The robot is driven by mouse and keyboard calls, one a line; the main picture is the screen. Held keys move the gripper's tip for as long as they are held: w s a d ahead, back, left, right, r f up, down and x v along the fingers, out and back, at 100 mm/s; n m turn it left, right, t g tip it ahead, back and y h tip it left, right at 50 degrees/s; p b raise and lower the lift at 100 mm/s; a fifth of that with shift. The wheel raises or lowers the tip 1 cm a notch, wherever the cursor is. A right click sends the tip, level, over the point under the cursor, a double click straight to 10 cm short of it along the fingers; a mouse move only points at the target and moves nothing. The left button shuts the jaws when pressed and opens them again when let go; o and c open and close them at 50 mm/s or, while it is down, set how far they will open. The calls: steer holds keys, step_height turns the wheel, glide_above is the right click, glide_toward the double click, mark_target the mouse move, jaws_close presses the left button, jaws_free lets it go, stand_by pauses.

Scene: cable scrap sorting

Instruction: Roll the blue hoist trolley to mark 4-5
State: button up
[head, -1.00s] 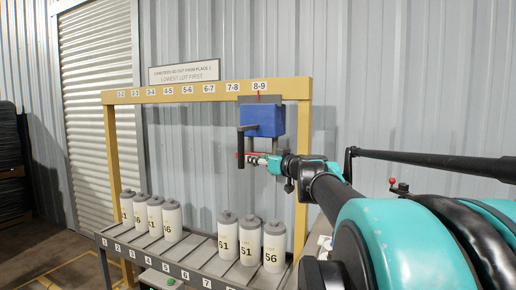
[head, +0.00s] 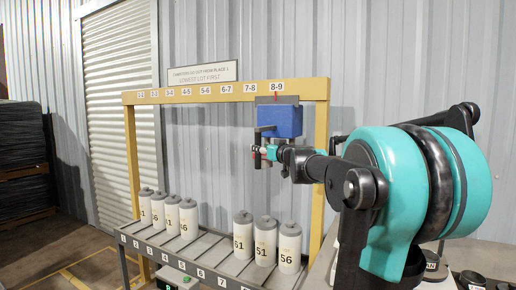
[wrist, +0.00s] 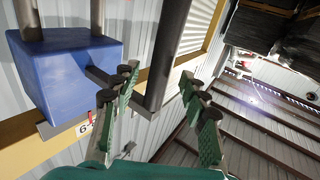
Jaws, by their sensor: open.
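The blue hoist trolley (head: 279,122) hangs from the yellow beam (head: 215,94), below the label 8-9 (head: 277,86). The label 4-5 (head: 187,92) is farther left on the beam. A dark bent handle (head: 257,137) sticks out from the trolley's left side and drops down. My gripper (head: 259,154) is at the lower part of this handle. In the wrist view the blue trolley (wrist: 65,75) is at upper left. My open fingers (wrist: 163,100) stand on either side of the dark handle bar (wrist: 165,50); I cannot tell whether they touch it.
Several grey-capped white canisters (head: 265,240) stand on the numbered rack (head: 215,262) below, in two groups with a gap between. A sign (head: 195,75) stands above the beam. The beam left of the trolley looks clear.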

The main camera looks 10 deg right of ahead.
steer(key=shift+x, duration=1.7)
steer(key=shift+c, duration=0.3)
jaws_close()
